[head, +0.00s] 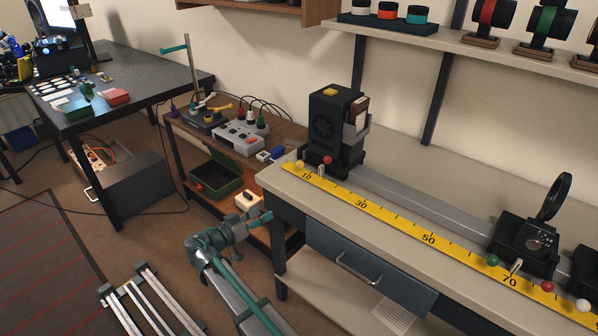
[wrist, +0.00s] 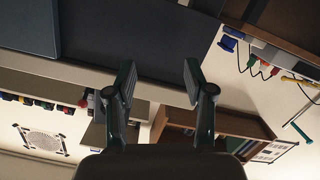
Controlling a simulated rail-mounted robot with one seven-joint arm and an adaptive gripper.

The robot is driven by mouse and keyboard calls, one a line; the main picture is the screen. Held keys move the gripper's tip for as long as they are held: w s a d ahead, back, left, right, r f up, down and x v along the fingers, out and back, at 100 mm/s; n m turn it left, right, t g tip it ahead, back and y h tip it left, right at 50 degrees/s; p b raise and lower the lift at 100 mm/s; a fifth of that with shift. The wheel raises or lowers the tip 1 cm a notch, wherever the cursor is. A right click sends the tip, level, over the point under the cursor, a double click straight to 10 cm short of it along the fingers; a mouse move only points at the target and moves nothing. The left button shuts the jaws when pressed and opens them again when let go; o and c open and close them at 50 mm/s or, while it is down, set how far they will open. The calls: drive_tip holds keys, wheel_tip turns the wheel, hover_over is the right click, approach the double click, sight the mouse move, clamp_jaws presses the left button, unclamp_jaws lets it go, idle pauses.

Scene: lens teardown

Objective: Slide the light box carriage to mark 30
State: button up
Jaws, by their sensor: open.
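The light box carriage (head: 335,125) is a black box with a yellow button on top. It stands upright on the grey rail (head: 410,195) near the rail's left end. Its white pointer and red knob (head: 328,160) face the yellow scale (head: 395,222), with the pointer just right of the 10. The mark 30 (head: 361,204) is farther right along the scale. My gripper (head: 264,216) is in front of and below the bench's left end, apart from the carriage. In the wrist view my gripper (wrist: 158,80) is open, with nothing between its fingers.
A second carriage with a round lens (head: 528,240) stands on the rail near 70. The bench's drawer (head: 360,265) has a protruding handle. A low wooden table (head: 180,120) with a grey power box (head: 240,135) stands left of the bench. The rail between the carriages is clear.

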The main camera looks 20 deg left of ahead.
sight(300, 165)
drive_tip(key=w+d+r+m+h+p, duration=0.1)
drive_tip(key=w+d+r+m+h, duration=0.1)
drive_tip(key=r, duration=0.5)
drive_tip(key=w+d+r+m+h, duration=0.1)
drive_tip(key=w+r, duration=0.1)
drive_tip(key=r, duration=0.4)
drive_tip(key=x, duration=1)
drive_tip(key=shift+d+r+p, duration=0.1)
drive_tip(key=shift+d+p, duration=0.25)
drive_tip(key=shift+p, duration=0.05)
clamp_jaws()
